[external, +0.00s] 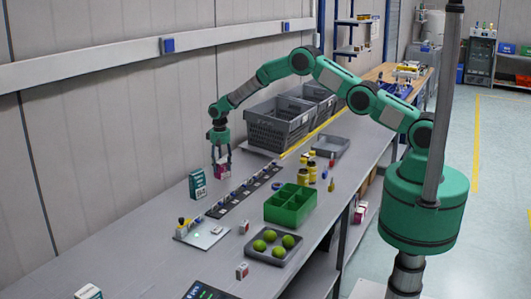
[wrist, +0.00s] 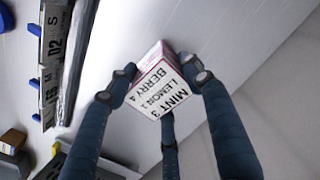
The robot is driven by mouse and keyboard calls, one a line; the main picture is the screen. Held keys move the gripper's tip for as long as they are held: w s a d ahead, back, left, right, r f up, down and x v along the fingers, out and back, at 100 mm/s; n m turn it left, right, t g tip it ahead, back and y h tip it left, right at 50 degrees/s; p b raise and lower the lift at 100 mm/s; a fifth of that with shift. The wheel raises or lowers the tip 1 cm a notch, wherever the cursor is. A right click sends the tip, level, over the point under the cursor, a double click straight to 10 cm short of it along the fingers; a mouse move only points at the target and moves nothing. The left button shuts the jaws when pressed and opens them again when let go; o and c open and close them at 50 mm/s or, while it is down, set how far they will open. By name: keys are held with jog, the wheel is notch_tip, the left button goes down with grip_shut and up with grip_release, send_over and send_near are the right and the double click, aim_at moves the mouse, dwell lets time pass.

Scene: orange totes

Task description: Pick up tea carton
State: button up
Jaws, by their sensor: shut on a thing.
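The tea carton is a small pink and white box (wrist: 160,88) whose pale face reads mint, lemon and berry with numbers. In the wrist view it sits between the dark fingers of my gripper (wrist: 160,74), which are shut on it. In the external view my gripper (external: 221,157) points down near the back wall, with the pink carton (external: 222,171) at its fingertips. Fingers hide parts of the carton's sides. I cannot tell whether its bottom touches the table.
A teal and white carton (external: 197,184) stands to the left. A dark strip of small parts (external: 243,194) lies in front. Grey crates (external: 276,127) stand behind to the right. A green divided bin (external: 290,205) and a tray of green balls (external: 273,247) are nearer the front edge.

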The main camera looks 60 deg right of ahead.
notch_tip(320, 180, up, 8)
jog(key=shift+r, duration=0.1)
dwell(0.4)
dwell(0.5)
